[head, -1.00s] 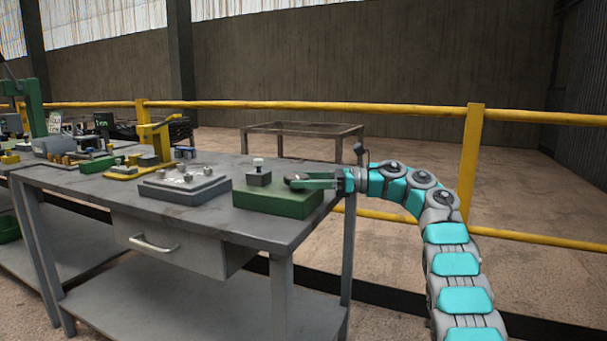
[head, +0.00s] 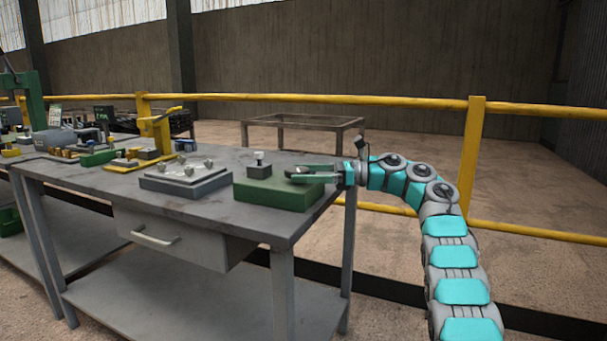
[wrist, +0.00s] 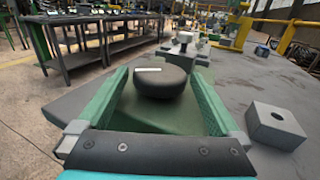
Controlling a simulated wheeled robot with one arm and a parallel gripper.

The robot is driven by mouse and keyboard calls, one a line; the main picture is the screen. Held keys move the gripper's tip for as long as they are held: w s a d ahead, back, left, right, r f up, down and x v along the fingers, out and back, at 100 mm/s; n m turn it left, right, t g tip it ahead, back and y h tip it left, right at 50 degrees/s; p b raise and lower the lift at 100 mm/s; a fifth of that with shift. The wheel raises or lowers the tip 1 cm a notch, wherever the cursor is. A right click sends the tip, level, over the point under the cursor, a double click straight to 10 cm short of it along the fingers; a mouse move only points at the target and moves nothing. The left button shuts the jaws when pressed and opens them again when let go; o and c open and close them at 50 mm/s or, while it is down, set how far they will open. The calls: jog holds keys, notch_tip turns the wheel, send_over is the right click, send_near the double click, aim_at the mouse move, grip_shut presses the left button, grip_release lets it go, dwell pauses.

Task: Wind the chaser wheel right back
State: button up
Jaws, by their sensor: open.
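The chaser wheel appears to be the dark round knob (wrist: 161,80) with a pale line on its top, on a green block (head: 285,195). In the wrist view the knob sits between the two green fingers of my gripper (wrist: 160,88), with a gap on each side. My gripper also shows in the head view (head: 308,173), level over the right part of the green block. It is open and holds nothing. In the head view the fingers hide most of the knob.
A grey block with a pale-topped post (head: 259,165) stands on the green block. A grey plate with small knobs (head: 185,180) lies to the left, and a yellow clamp (head: 157,130) stands behind it. In the wrist view a grey box with a hole (wrist: 275,125) is close on the right.

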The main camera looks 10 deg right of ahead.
jog(key=v, duration=0.7)
jog(key=shift+d+p, duration=0.3)
jog(key=shift+d, duration=0.05)
jog(key=shift+s, duration=0.1)
